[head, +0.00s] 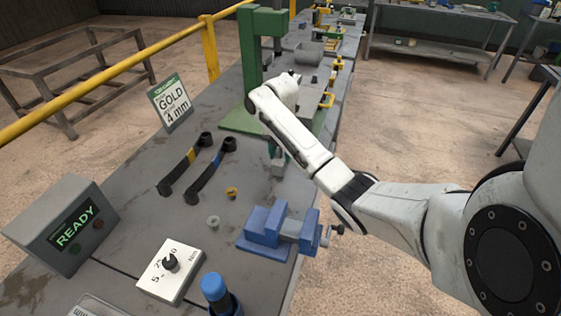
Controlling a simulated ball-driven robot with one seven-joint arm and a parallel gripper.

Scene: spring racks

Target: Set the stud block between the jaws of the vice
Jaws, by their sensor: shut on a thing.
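The blue vice (262,222) stands on the grey bench near its right edge, with its screw handle toward the right. No block shows between its jaws. My gripper (275,152) hangs below my wrist, beyond the vice, and is mostly hidden behind my white forearm. A small grey block (278,168), which looks like the stud block, shows at its fingertips. The gripper is shut on it. The block is apart from the vice, farther along the bench. Whether it touches the bench I cannot tell.
Two dark-handled wrenches (211,170), a yellow piece (232,192) and a grey piece (214,221) lie left of the vice. A dial box (170,272) and blue-capped bottle (215,290) stand nearer. A green press (250,60) stands beyond. A READY box (62,225) is at left.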

